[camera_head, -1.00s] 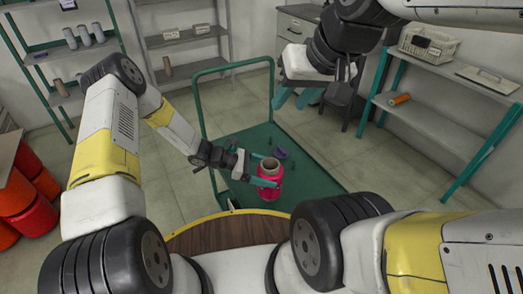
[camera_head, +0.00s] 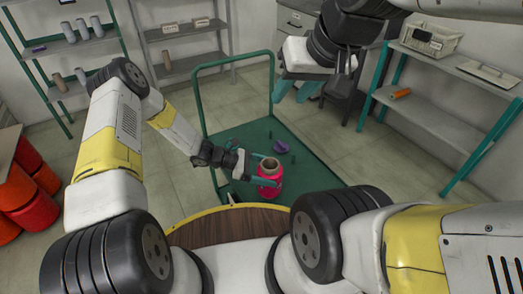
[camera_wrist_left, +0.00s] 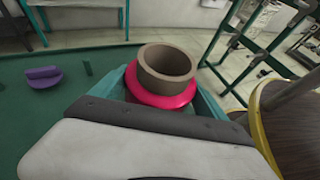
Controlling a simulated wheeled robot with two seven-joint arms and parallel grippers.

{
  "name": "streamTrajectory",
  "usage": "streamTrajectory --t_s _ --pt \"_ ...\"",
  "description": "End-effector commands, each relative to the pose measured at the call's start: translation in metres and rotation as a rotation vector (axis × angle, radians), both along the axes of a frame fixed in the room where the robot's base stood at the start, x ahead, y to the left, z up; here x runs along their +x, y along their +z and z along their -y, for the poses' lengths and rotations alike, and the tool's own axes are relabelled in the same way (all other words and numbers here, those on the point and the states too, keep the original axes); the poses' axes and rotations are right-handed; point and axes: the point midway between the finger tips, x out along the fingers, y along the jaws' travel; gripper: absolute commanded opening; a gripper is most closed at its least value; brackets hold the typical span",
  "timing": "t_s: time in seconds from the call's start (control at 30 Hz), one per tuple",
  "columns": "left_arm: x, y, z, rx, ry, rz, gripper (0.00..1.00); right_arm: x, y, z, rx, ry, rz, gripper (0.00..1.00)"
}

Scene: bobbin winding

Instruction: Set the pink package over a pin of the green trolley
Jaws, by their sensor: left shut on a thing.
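The pink package (camera_head: 269,183), pink yarn on a brown tube, stands roughly upright over the near part of the green trolley (camera_head: 318,172). My left gripper (camera_head: 262,182) is shut on it, with a teal finger on each side. In the left wrist view the tube's open top and a pink rim of the package (camera_wrist_left: 163,97) show between the fingers; its lower end is hidden. I cannot tell whether it touches the deck. A short green pin (camera_wrist_left: 87,69) stands on the deck in that view. My right gripper (camera_head: 295,91) is open and empty, high beyond the trolley's right side.
The trolley's tall green handle (camera_head: 234,63) rises at the far left. A shelf (camera_head: 440,122) with an orange spool stands right; red-orange drums (camera_head: 40,175) stand left. The deck's right part is clear.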

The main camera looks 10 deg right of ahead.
Motion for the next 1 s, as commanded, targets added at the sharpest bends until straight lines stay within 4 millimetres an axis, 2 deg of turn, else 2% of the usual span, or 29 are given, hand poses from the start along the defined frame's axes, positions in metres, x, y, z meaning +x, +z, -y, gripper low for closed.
streamTrajectory --t_s 0.3,0.7,0.73,0.8,1.0 --pt "0.0 -0.016 0.0 -0.001 0.0 0.0 0.29 0.0 0.0 0.0 0.0 0.0 0.0 0.36" --pt "0.0 -0.016 0.0 -0.001 0.0 0.0 0.29 0.0 0.0 0.0 0.0 0.0 0.0 0.36" --pt "0.0 -0.016 0.0 -0.001 0.0 0.001 0.87 0.0 0.0 0.0 0.0 0.0 0.0 0.36" --pt "0.0 -0.016 0.0 -0.001 0.0 0.0 1.0 0.0 0.0 0.0 0.0 0.0 0.0 0.36" --pt "0.0 -0.017 0.0 0.001 0.0 0.0 1.0 0.0 0.0 0.0 0.0 0.0 0.0 0.36"
